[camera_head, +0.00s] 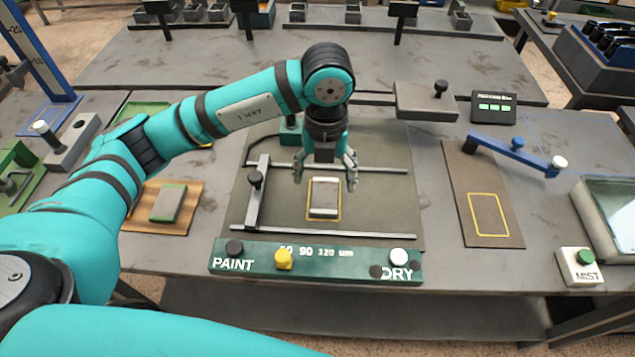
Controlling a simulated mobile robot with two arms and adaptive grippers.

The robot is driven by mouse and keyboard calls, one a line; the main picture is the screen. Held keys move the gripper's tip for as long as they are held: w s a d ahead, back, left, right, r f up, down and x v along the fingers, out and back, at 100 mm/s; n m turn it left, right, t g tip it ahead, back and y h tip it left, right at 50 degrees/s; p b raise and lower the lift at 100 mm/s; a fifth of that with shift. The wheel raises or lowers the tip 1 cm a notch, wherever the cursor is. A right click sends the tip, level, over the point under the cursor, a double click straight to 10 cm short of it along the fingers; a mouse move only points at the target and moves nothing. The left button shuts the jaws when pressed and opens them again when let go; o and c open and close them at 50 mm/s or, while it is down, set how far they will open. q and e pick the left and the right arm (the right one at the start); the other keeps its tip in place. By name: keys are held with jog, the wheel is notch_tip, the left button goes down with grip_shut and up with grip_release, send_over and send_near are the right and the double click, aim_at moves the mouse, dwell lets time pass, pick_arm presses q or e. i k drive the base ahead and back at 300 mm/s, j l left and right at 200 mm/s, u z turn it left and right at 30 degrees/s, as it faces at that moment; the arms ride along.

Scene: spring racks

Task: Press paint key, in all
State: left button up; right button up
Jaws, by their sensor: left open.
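The paint key (235,247) is a dark round button above the word PAINT, at the left end of a green control panel (350,268) along the table's front. The panel also carries a yellow knob (283,259) and a white button (399,257) near the word DRY. My left gripper (325,180) points down, open and empty, above a pale plate (324,197) in a yellow outline on the grey bed. It is behind the panel, to the right of the paint key and apart from it. My right gripper is not in view.
At right are a blue lever (515,152), an empty outlined board (450,190) and a MIST button box (580,268).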

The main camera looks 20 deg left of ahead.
aim_at(234, 247)
jog(key=u, duration=1.35)
